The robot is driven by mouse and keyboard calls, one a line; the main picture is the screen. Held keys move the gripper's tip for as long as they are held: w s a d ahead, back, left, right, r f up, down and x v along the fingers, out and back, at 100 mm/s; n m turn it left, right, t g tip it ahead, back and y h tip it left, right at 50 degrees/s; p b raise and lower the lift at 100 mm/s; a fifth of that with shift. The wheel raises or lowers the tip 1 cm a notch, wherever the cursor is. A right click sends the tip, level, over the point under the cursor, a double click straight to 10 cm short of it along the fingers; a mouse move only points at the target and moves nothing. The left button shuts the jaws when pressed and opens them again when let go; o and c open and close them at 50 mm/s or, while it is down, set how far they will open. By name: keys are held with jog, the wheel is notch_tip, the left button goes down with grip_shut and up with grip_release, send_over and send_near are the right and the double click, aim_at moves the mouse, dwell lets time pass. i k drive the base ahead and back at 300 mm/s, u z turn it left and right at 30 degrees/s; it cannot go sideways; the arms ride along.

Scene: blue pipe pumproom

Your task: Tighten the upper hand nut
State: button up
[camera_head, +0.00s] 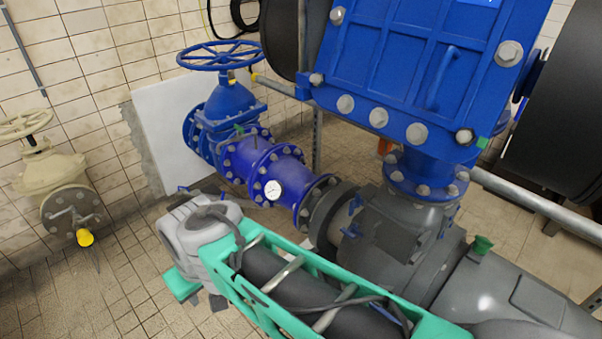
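Two small blue handles that look like hand nuts stand on the grey pump casing (385,205) near the picture's middle. The upper one (355,204) is just above the lower one (350,231). I cannot tell how far either is screwed in. My arm, a teal frame with a dark cylinder and a pale grey joint, crosses the foreground to the left of and below them. My gripper's fingers do not show in this view, and nothing is seen touching the nuts.
A blue ribbed housing (410,60) hangs above the casing. A beige valve (50,170) stands at the left wall. Tiled floor (60,290) is open at lower left.

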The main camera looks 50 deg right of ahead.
aim_at(357, 201)
jog(key=z, duration=1.6)
jog(key=k, duration=0.5)
jog(key=u, duration=1.4)
jog(key=i, duration=0.95)
jog(key=z, duration=0.2)
